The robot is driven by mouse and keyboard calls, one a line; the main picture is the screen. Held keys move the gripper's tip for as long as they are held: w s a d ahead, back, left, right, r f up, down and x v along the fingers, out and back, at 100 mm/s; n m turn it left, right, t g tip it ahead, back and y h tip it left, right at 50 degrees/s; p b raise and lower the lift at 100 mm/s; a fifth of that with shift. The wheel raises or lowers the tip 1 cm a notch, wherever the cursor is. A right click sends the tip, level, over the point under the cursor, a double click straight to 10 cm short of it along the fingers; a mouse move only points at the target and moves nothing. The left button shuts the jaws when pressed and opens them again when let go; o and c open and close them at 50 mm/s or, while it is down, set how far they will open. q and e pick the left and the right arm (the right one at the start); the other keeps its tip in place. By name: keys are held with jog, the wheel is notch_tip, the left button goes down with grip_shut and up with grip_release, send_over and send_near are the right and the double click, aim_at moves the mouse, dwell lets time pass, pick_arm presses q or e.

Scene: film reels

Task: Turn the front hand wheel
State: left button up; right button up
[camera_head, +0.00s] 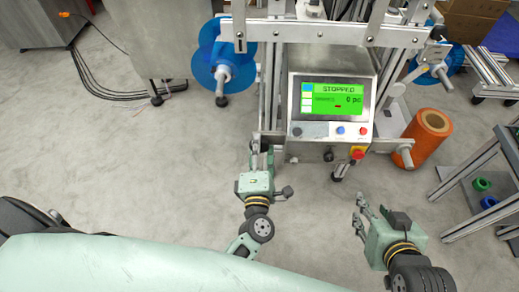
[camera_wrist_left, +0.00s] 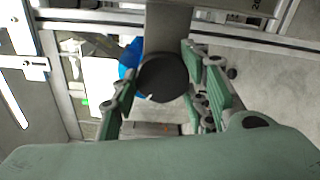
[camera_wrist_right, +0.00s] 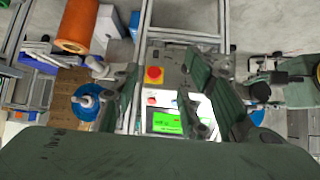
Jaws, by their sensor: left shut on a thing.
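The front hand wheel shows as a dark round disc (camera_wrist_left: 163,78) between the fingers in the left wrist view. In the head view it cannot be made out behind the fingers. My left gripper (camera_head: 262,150) is at the lower front left corner of the machine, its fingers pointing at the frame and shut on the hand wheel. My right gripper (camera_head: 365,205) is open and empty, in front of the machine to the right. In the right wrist view its fingers are spread apart with nothing held between them.
The machine's control panel (camera_head: 331,103) has a green screen reading STOPPED and 0 pc. A red and yellow emergency button (camera_head: 357,153) sits below it. An orange film roll (camera_head: 427,138) stands on the right. A blue reel (camera_head: 209,65) is at the left. The floor in front is clear.

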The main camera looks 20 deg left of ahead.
pick_arm(q)
jog(key=shift+a+r+n+b, duration=0.15)
jog(key=shift+n+b, duration=0.35)
jog(key=shift+n, duration=0.9)
jog(key=shift+a+f+n+b, duration=0.1)
jog(key=shift+n+b, duration=0.4)
jog(key=shift+n, duration=0.9)
pick_arm(e)
jog(key=w+a+r+t+y, duration=0.1)
jog(key=w+a+r+t, duration=0.2)
jog(key=w+r+t, duration=0.3)
jog(key=shift+r+y, duration=0.4)
jog(key=shift+r, duration=1.35)
pick_arm(q)
jog(key=o, duration=1.1)
jog(key=shift+o, duration=0.2)
jog(key=v, duration=1.2)
